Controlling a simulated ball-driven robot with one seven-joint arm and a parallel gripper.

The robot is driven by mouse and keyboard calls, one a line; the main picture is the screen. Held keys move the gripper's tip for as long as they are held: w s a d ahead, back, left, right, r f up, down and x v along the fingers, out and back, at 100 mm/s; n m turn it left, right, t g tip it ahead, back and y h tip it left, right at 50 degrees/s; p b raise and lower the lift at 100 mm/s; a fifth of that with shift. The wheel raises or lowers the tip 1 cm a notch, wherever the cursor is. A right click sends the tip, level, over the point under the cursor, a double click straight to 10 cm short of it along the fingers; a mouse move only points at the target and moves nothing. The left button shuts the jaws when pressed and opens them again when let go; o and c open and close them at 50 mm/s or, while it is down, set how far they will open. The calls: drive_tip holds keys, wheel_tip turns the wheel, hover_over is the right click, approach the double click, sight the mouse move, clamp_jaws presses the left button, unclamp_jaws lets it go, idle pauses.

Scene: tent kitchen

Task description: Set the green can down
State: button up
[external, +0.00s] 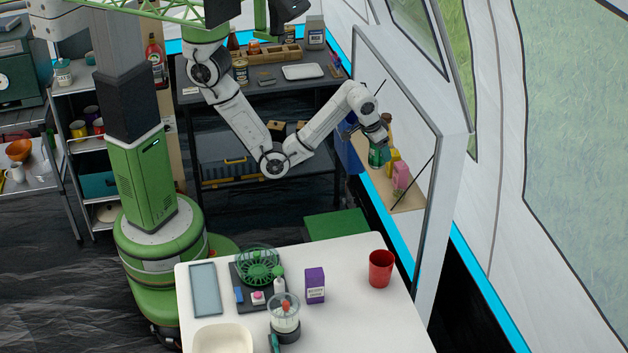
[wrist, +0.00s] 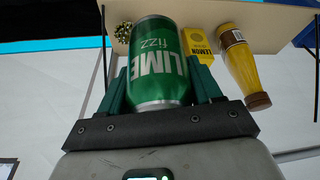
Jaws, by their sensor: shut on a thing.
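The green can (external: 379,158), labelled "LIME fizz" in the wrist view (wrist: 158,60), is held between the two green fingers of my gripper (external: 377,146). In the wrist view my gripper (wrist: 161,82) is shut around the can's sides, and the can's silver rim faces the gripper body. In the external view the can is by the small wooden shelf (external: 408,202) at the wall opening. That shelf (wrist: 265,20) also shows behind the can in the wrist view. I cannot tell whether the can touches it.
A yellow lemon carton (wrist: 196,44) and a yellow bottle with a brown cap (wrist: 242,65) are right of the can. A small plant (wrist: 124,32) is left of it. A pink item (external: 401,177) stands on the shelf. The white table (external: 345,325) holds a red cup (external: 381,268).

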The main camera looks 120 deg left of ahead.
drive_tip(key=w+d+m+b, duration=0.1)
drive_tip(key=w+d, duration=0.4)
drive_tip(key=d, duration=0.6)
drive_tip(key=w+d+m, duration=0.1)
drive_tip(key=w+d, duration=0.3)
drive_tip(key=d, duration=0.7)
drive_tip(key=s+d+f+m+t+h+b, duration=0.1)
drive_tip(key=d+b, duration=0.1)
drive_tip(key=d, duration=2)
drive_tip(key=shift+w+d+f+b, duration=0.5)
drive_tip(key=shift+w+f+b, duration=1)
drive_tip(key=shift+w, duration=0.75)
drive_tip(key=shift+w+d+f+b, duration=0.45)
drive_tip(key=shift+w+f+b, duration=0.8)
drive_tip(key=shift+w+f, duration=0.8)
drive_tip(key=shift+w+d+f+b, duration=0.5)
drive_tip(key=shift+w+f+b, duration=0.9)
drive_tip(key=shift+w, duration=1)
drive_tip(key=shift+f, duration=1.55)
